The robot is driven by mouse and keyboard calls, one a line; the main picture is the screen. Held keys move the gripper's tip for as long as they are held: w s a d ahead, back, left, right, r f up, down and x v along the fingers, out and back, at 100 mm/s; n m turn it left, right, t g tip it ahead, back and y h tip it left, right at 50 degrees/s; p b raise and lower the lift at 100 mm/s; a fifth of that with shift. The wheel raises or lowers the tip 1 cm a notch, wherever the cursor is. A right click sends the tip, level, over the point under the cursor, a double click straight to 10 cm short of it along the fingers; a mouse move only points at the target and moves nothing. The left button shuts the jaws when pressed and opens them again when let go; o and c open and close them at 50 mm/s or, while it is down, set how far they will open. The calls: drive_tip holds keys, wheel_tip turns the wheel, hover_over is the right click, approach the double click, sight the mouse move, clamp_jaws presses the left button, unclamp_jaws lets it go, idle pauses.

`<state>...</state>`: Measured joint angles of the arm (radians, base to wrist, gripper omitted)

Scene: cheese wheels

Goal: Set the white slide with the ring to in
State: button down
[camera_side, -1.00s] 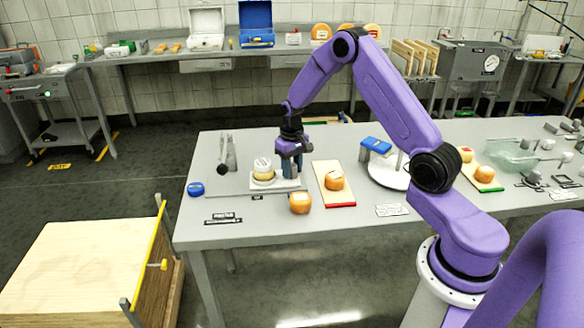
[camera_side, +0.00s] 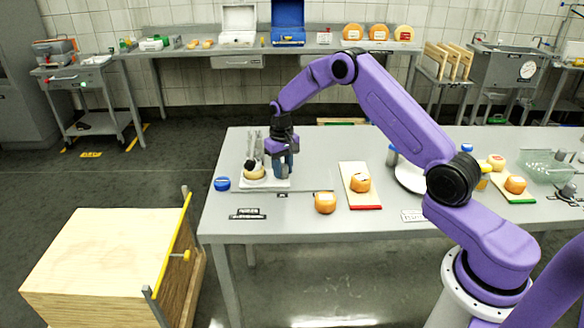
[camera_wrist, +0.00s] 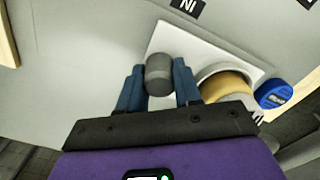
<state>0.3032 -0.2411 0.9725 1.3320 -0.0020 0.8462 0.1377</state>
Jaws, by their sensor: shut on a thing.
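The white slide (camera_side: 282,184) lies on the table in the side view and at the middle of the wrist view (camera_wrist: 172,40). Its ring (camera_wrist: 228,72) stands around a pale yellow cheese (camera_wrist: 226,86), partly hidden by my gripper. My gripper (camera_wrist: 159,80) points down with its blue fingers shut on a grey knob (camera_wrist: 158,68) on the slide, beside the ring. In the side view my gripper (camera_side: 283,172) is just right of the cheese. The small IN label (camera_wrist: 187,8) is on the table close to one slide corner.
A grey lever stand (camera_side: 252,138) is right behind the cheese. A blue lid (camera_side: 222,184) sits just left of the slide. An orange cheese (camera_side: 325,202) and a red-edged board (camera_side: 350,172) are to the right. A black label (camera_side: 247,213) lies in front.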

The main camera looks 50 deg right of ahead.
drive_tip(key=shift+w+a+r, duration=0.1)
drive_tip(key=shift+w+a, duration=0.15)
drive_tip(key=shift+w, duration=0.05)
drive_tip(key=c, duration=0.8)
unclamp_jaws()
drive_tip(key=shift+s, duration=0.1)
drive_tip(key=shift+r, duration=0.1)
wheel_tip(320, 180, up, 17)
drive_tip(key=shift+r, duration=0.1)
